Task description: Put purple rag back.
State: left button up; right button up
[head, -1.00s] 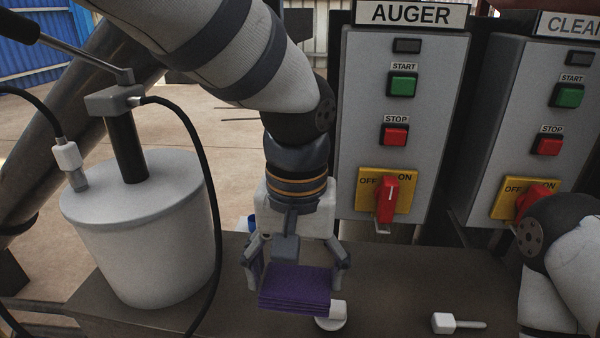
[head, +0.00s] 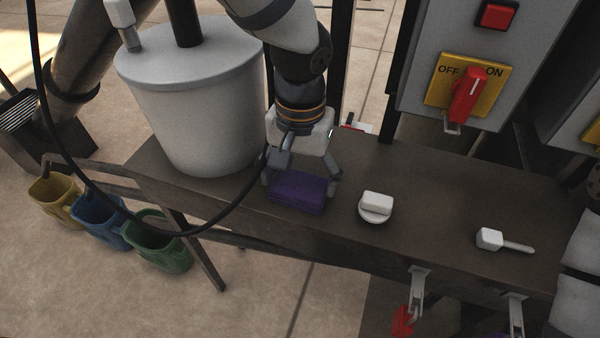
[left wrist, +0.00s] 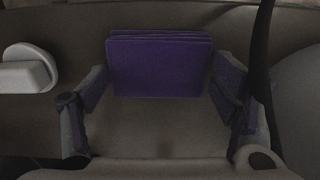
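The purple rag (head: 297,192), a folded stack, is between the two fingers of my left gripper (head: 301,176), low over the dark bench, left of a white dish. In the left wrist view the rag (left wrist: 160,68) lies across the middle, with a finger at each side edge. I cannot tell whether the rag touches the bench. Part of my right arm shows at the right edge; its gripper is out of view.
The bench (head: 440,195) holds a white drum (head: 195,110), the white dish (head: 375,207) and a small white handled tool (head: 492,240). Yellow (head: 55,200), blue (head: 97,220) and green (head: 158,245) buckets hang at left. Metal clips (head: 417,288) hang in front, one with something red. A black hose crosses at left.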

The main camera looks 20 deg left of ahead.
aim_at(300, 184)
pick_arm(q)
jog(key=shift+o, duration=1.3)
jog(key=shift+r, duration=0.1)
notch_tip(300, 184, up, 12)
jog(key=p, duration=0.1)
pick_arm(e)
jog(key=shift+w+r+t, duration=0.4)
jog(key=shift+w+r, duration=0.35)
jog(key=shift+w, duration=0.1)
